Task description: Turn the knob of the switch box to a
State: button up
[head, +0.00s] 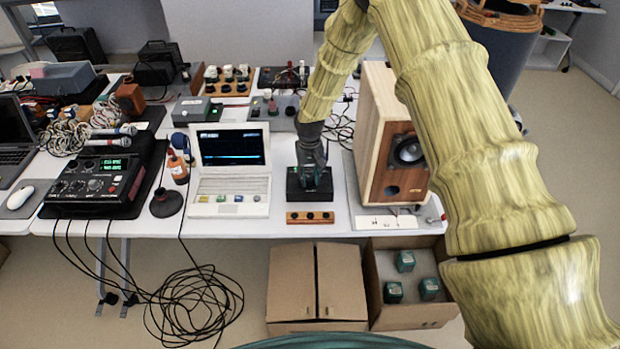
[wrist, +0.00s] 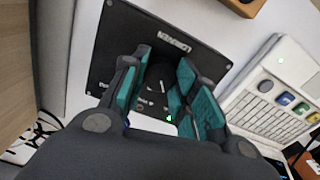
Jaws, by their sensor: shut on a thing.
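The switch box (head: 298,196) is a small black box on the white table, between the white laptop-like device and the wooden speaker. Its black top panel (wrist: 118,45) fills the upper middle of the wrist view, with white lettering. My gripper (head: 311,172) points down onto the box from above. In the wrist view, my gripper (wrist: 160,84) has its teal-padded fingers on either side of a dark knob (wrist: 157,76) and is shut on it. The fingers hide part of the knob and its surrounding marks, so I cannot read its setting. A small green light shows near the fingers.
The white laptop-like device (head: 232,183) stands close on the left. The wooden speaker (head: 377,130) stands close on the right. A wooden strip with dark knobs (head: 310,217) lies in front of the box. Cardboard boxes (head: 292,284) sit on the floor below.

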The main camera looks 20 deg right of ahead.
aim_at(310, 177)
jog(key=shift+n, duration=0.6)
jog(key=o, duration=1)
jog(key=shift+r, duration=0.1)
notch_tip(310, 177, up, 12)
jog(key=shift+f, duration=0.1)
dwell(0.3)
